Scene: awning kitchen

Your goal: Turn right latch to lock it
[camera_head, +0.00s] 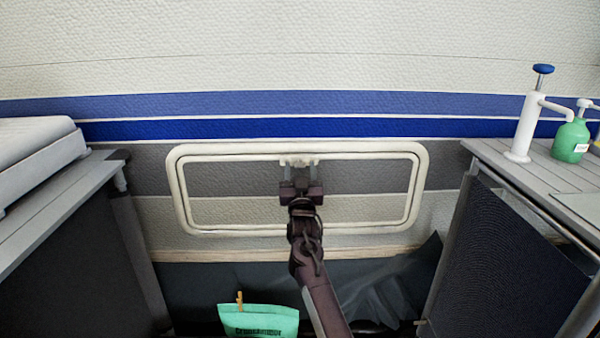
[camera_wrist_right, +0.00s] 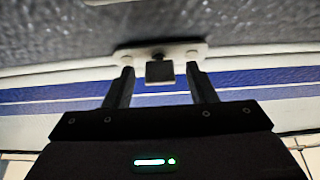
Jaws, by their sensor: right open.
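A cream-framed hatch (camera_head: 177,190) is set in the striped wall. A small white latch plate (camera_head: 300,159) sits at the top middle of its frame. In the right wrist view the latch plate (camera_wrist_right: 192,51) has a dark square knob (camera_wrist_right: 159,71) at its middle. My right gripper (camera_head: 300,172) is at the latch; in the wrist view its open fingers (camera_wrist_right: 160,80) stand on either side of the knob, with gaps visible on both sides. The gripper hides part of the latch in the head view. My left gripper is not in view.
Grey counters flank the hatch, with a white boxy object (camera_head: 40,145) on the left one. A green pouch (camera_head: 258,320) is low in front.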

